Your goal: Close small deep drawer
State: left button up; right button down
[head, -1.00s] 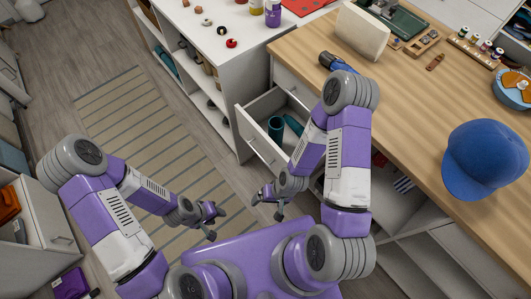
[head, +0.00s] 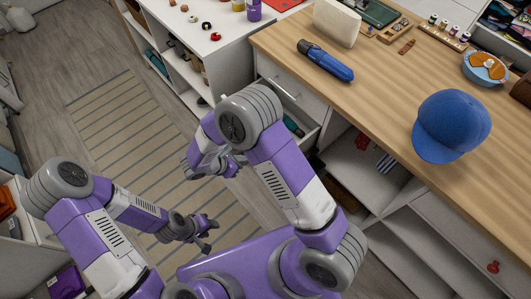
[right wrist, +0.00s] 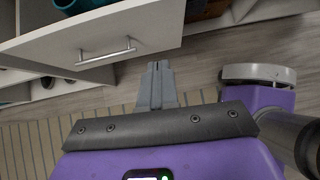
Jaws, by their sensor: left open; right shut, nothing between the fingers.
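The small deep drawer (head: 311,133) stands pulled out below the wooden worktop, mostly hidden behind my right arm in the head view. In the right wrist view its white front (right wrist: 150,38) with a metal bar handle (right wrist: 105,55) fills the upper left. A teal item (right wrist: 82,4) shows inside it. My right gripper (head: 208,168) is shut and empty, in front of the drawer. In the right wrist view its fingertips (right wrist: 159,68) are just below the lower right part of the front; contact cannot be told. My left gripper (head: 208,235) is open and empty over the floor, away from the drawer.
The wooden worktop (head: 385,75) carries a blue cap (head: 452,125) and a blue-and-black cylindrical object (head: 325,60). A white shelf unit (head: 205,45) stands behind the drawer. A striped rug (head: 120,130) lies on open floor at left. Open cubbies (head: 365,165) lie to the right.

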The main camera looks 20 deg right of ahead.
jog(key=w+d+f+b, duration=0.3)
jog(key=w+d+f, duration=0.2)
jog(key=d, duration=0.5)
jog(key=shift+d+f+n+t+h, duration=0.2)
jog(key=shift+n+t+h, duration=0.1)
jog(key=shift+t, duration=0.1)
jog(key=w+d+b, duration=0.1)
jog(key=w+d, duration=0.2)
jog(key=d, duration=0.5)
jog(key=w+d, duration=0.3)
jog(key=d, duration=0.5)
jog(key=shift+b, duration=0.35)
jog(key=shift+a, duration=0.15)
